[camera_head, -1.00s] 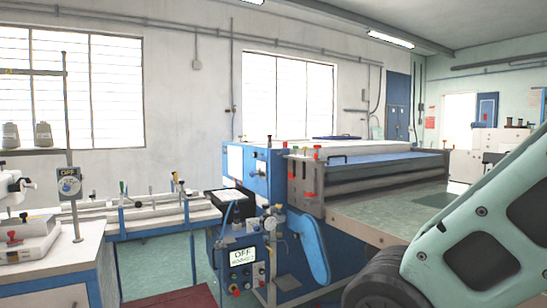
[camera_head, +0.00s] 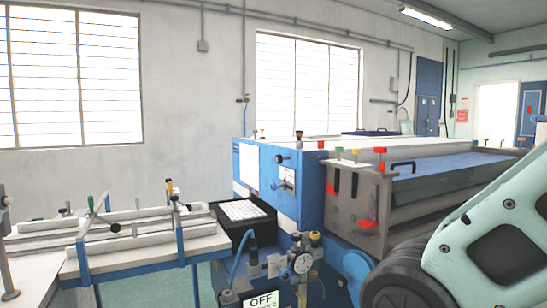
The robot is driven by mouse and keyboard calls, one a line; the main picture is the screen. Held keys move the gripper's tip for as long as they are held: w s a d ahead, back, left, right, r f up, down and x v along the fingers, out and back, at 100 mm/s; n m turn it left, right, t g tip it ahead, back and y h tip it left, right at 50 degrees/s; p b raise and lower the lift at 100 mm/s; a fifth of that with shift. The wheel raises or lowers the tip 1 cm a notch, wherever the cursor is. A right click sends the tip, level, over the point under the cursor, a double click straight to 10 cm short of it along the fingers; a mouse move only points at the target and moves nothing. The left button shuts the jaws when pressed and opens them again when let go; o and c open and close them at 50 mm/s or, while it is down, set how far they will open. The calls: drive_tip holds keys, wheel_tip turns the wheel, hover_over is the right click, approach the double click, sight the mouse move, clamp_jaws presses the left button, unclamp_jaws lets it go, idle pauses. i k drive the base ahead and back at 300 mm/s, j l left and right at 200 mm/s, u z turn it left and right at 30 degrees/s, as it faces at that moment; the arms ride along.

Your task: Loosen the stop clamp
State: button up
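I cannot tell for sure which part is the stop clamp. A white rail bench (camera_head: 150,240) on blue legs at the left carries small clamp-like parts: a green-tipped handle (camera_head: 90,204), a black handle (camera_head: 114,227) and an upright yellow-and-black handle (camera_head: 170,188). A blue and white roller machine (camera_head: 310,190) stands right of it. Its grey end plate (camera_head: 350,208) has red knobs (camera_head: 368,223) and several coloured levers on top. My gripper is out of view. A pale green link with a dark round joint, apparently my own arm, fills the lower right.
A black tray with a white keypad-like top (camera_head: 243,211) sits between the bench and machine. A pressure gauge (camera_head: 303,263) and an OFF panel (camera_head: 263,299) stand low in front. A grey post (camera_head: 8,255) is at the left edge. Green floor shows below the bench.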

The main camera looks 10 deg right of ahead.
sight(279, 159)
drive_tip(key=i+u, duration=0.25)
drive_tip(key=i, duration=0.15)
drive_tip(key=i+l+u, duration=0.25)
drive_tip(key=i, duration=0.2)
drive_tip(key=i+l+u, duration=0.2)
drive_tip(key=i, duration=0.2)
drive_tip(key=u, duration=0.35)
